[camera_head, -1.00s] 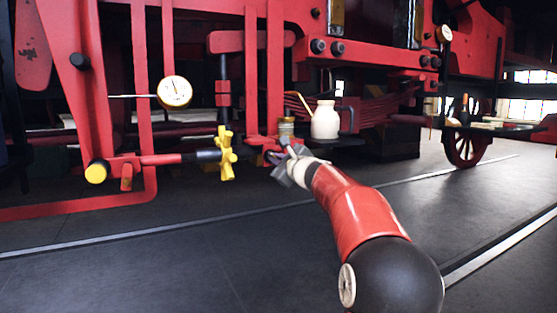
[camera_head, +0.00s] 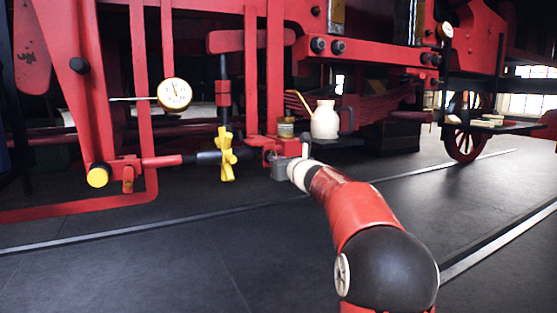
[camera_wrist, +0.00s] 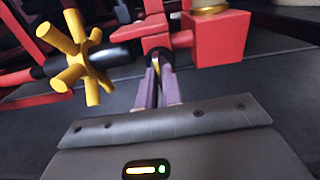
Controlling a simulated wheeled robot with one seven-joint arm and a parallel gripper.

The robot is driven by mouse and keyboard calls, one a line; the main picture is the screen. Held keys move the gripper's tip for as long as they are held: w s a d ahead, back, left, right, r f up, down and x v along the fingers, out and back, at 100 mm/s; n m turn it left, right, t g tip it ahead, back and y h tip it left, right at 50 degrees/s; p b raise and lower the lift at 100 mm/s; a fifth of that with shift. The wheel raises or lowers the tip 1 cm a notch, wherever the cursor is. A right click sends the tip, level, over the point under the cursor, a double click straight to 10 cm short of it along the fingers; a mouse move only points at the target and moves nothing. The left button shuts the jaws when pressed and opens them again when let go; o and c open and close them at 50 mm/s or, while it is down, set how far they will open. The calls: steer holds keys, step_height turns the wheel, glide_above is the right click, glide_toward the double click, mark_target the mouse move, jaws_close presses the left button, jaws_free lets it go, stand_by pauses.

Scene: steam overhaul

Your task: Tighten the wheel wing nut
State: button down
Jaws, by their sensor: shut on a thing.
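My gripper (camera_wrist: 157,92) is at the red bracket under the engine frame. In the wrist view its two purple-grey fingers are close together around a small piece with a yellow glint (camera_wrist: 157,66), probably the wing nut, mostly hidden between them. In the head view my gripper (camera_head: 273,160) reaches the red bracket (camera_head: 268,146) from the right, and the fingertips are too small to make out. A yellow spoked handwheel (camera_head: 227,154) stands on a dark shaft just left of the gripper; it also shows at the upper left of the wrist view (camera_wrist: 76,57).
A red block (camera_wrist: 220,38) is close to the right of the fingers. A cream jug (camera_head: 324,120) and a small brass-lidded jar (camera_head: 286,128) stand behind the gripper. A dial gauge (camera_head: 174,94) is at the left. The grey floor (camera_head: 200,255) in front is clear.

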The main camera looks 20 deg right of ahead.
steer(key=shift+f+m, duration=0.15)
steer(key=shift+m, duration=0.15)
steer(key=c, duration=1.6)
jaws_free()
steer(key=shift+o, duration=0.2)
steer(key=shift+s, duration=0.1)
steer(key=s+b, duration=0.1)
steer(key=s, duration=0.6)
steer(key=shift+s+d, duration=0.15)
steer(key=shift+s, duration=0.2)
